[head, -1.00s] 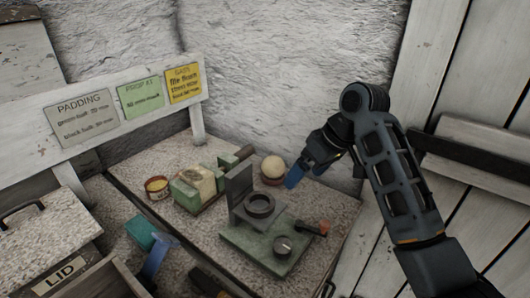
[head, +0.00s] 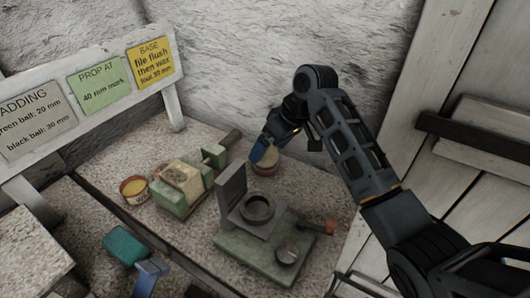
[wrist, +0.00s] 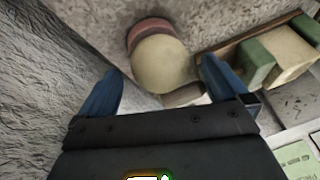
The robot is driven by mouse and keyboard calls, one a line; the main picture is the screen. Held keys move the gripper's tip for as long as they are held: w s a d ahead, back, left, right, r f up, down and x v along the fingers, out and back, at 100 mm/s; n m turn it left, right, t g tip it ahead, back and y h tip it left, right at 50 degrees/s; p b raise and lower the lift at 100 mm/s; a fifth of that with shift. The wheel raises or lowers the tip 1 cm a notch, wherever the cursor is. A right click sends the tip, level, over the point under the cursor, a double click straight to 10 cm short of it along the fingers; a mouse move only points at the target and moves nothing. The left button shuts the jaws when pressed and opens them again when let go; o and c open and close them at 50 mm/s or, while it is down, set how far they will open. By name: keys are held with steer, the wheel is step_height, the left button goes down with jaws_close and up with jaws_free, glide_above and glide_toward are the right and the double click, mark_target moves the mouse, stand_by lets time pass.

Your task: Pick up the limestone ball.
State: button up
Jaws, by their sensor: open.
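The limestone ball (head: 266,157) is pale cream and rests on a low reddish round stand (head: 265,170) at the back of the bench. In the head view it is partly hidden by a blue finger. In the wrist view the ball (wrist: 165,65) shows almost whole, with the stand (wrist: 146,30) behind it. My gripper (head: 261,150) is over the ball, with its blue fingers apart. In the wrist view the ball lies between and beyond the fingertips (wrist: 161,72), and I see no clear contact.
A green vise with a pale block (head: 182,178) is left of the ball. A green-based fixture with a grey upright plate and a dark ring (head: 257,209) stands in front. A yellow-topped tin (head: 134,188) and a teal block (head: 124,246) are farther left. The rough white wall is close behind.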

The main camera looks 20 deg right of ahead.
steer(key=shift+x, duration=0.9)
steer(key=c, duration=1.4)
